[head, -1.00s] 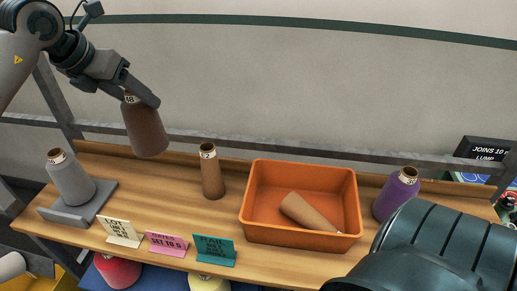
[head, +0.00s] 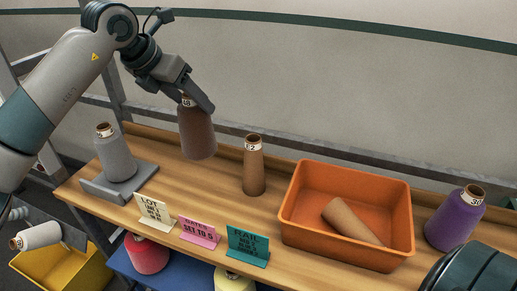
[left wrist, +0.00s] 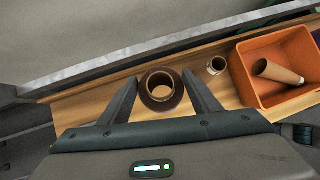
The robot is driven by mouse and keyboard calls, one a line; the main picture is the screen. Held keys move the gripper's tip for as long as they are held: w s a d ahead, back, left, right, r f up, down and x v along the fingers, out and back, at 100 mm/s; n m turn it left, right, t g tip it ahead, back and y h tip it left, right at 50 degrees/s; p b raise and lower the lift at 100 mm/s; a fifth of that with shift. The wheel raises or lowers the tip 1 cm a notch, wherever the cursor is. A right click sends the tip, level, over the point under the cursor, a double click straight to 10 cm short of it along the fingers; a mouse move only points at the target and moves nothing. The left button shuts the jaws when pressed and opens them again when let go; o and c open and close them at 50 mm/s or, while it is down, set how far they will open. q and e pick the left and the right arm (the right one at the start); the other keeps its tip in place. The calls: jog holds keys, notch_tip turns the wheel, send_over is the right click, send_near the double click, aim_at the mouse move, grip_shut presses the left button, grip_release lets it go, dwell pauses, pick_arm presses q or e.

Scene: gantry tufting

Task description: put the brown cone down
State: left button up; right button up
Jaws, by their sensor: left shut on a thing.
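My left gripper (head: 196,100) is shut on the top of the brown cone (head: 198,135), a wide dark brown cone with a pale label near its top. The cone hangs nearly upright over the back part of the wooden shelf (head: 190,188), left of the slim brown cone. Its base looks raised, though the gap is hard to judge. In the left wrist view the fingers stand on either side of the brown cone (left wrist: 160,108), seen from above with its open tube end. My right gripper is not in view.
A grey cone (head: 116,160) stands on a grey pad (head: 99,192) at left. A slim brown cone (head: 254,172) stands near the orange bin (head: 300,238), which holds a lying tan cone (head: 352,220). A purple cone (head: 453,222) stands right. Cream, pink and teal signs (head: 247,245) line the front.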

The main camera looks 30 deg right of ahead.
pick_arm(q)
notch_tip(320, 180, down, 6)
jog(key=p, duration=0.2)
jog(key=shift+r+p, duration=0.1)
jog(key=shift+p, duration=0.2)
notch_tip(320, 180, down, 4)
jog(key=shift+f+p, duration=0.1)
jog(key=shift+p, duration=0.95)
